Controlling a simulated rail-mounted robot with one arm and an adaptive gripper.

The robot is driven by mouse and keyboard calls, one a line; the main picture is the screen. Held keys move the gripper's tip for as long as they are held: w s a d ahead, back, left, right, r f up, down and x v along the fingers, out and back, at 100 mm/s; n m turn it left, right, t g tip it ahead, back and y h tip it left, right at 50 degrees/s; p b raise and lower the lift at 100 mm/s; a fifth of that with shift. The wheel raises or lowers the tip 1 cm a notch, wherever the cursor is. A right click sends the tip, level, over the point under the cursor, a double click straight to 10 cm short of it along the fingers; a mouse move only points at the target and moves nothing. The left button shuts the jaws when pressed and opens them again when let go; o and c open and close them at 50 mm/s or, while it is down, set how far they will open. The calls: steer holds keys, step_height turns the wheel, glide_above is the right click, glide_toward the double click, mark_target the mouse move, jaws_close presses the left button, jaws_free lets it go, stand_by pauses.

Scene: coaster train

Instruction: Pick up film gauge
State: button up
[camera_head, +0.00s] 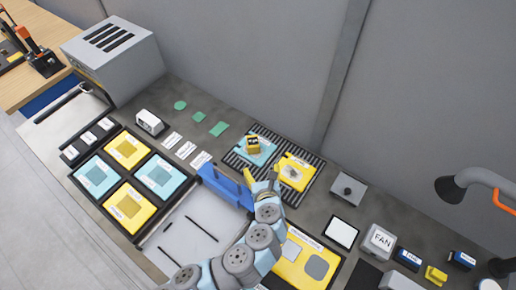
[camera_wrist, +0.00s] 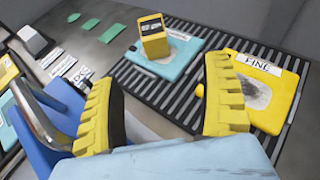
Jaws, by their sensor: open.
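A small yellow block with a dark top panel (camera_head: 252,145), which looks like the film gauge, stands on a cyan coaster plate (camera_head: 265,156) on the black slatted rack. In the wrist view the yellow block (camera_wrist: 153,38) is upright on the cyan plate (camera_wrist: 185,56), beyond my fingertips and near the top middle. My gripper (camera_head: 262,181) is open and empty, above the bench just in front of the rack. Its two yellow ribbed fingers (camera_wrist: 160,78) stand wide apart in the wrist view, with nothing between them. No label on the block is readable.
A yellow plate labelled FINE (camera_wrist: 262,88) lies on the rack (camera_head: 312,182) to the right of the cyan one. A blue press-like fixture with a metal handle (camera_wrist: 62,108) stands close to my left finger. Green pieces (camera_head: 219,129) and white labels lie left. A wall rises behind.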

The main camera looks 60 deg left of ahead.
mark_target(254, 147)
steer(key=x, duration=0.8)
steer(key=s+x, duration=0.1)
steer(key=x, duration=0.3)
steer(key=shift+s+a+r+p, duration=0.1)
steer(key=shift+a+p, duration=0.15)
steer(key=shift+p, duration=0.05)
steer(key=shift+f+x, duration=0.15)
steer(key=shift+x, duration=1.25)
steer(key=shift+f+x, duration=0.15)
steer(key=shift+x, duration=1.25)
steer(key=shift+d+r, duration=0.1)
steer(key=shift+d, duration=0.1)
steer(key=shift+c, duration=0.4)
steer(key=c, duration=1.3)
